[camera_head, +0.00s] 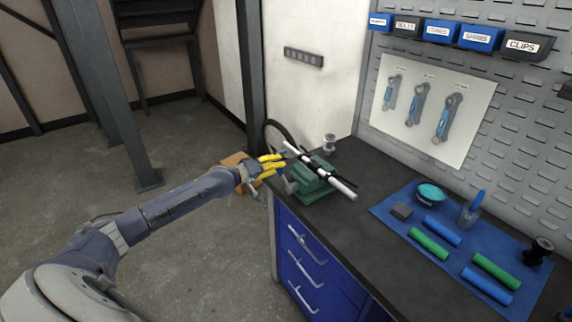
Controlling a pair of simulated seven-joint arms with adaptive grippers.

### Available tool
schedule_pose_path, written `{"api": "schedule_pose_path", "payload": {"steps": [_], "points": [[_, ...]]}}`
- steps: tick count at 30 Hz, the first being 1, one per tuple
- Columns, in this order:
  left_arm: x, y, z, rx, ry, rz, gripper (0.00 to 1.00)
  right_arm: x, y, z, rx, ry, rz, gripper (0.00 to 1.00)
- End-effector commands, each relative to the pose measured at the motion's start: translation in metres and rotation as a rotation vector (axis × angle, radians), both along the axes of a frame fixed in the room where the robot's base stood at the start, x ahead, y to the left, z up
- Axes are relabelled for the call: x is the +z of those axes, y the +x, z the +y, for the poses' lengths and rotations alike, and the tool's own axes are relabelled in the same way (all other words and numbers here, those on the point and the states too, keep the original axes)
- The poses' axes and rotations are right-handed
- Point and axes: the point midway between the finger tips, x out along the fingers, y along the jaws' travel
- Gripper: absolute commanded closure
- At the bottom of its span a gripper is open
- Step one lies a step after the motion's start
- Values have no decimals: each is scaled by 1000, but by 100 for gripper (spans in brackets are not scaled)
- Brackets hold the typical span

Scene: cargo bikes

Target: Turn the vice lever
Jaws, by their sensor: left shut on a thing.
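The green vice (314,190) stands at the left front corner of the dark workbench. A white tube with dark bands (343,188) lies across it at its jaws. The grey vice lever (290,185) shows at the vice's left side, partly hidden by the fingers. My left gripper (275,164), with yellow fingers, reaches in from the left and is shut on the lever beside the vice. The exact contact is small and hard to see. My right gripper is out of view.
The workbench (375,235) has blue drawers below. A blue mat (455,250) at right holds green and blue rolls, a teal-topped tin and a cup. A small metal object (329,143) stands behind the vice. A wheel (280,135) and cardboard box (236,160) are beyond the bench's left end.

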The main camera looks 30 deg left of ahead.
Motion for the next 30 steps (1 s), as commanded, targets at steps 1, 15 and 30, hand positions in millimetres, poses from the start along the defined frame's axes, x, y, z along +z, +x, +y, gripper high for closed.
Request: {"api": "schedule_pose_path", "payload": {"steps": [1, 15, 30], "points": [[-2, -1, 2, 4, -3, 5, 100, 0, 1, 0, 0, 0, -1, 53], [-3, -2, 3, 5, -5, 7, 74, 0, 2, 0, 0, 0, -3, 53], [-1, -5, 4, 3, -4, 5, 59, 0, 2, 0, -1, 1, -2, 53]]}}
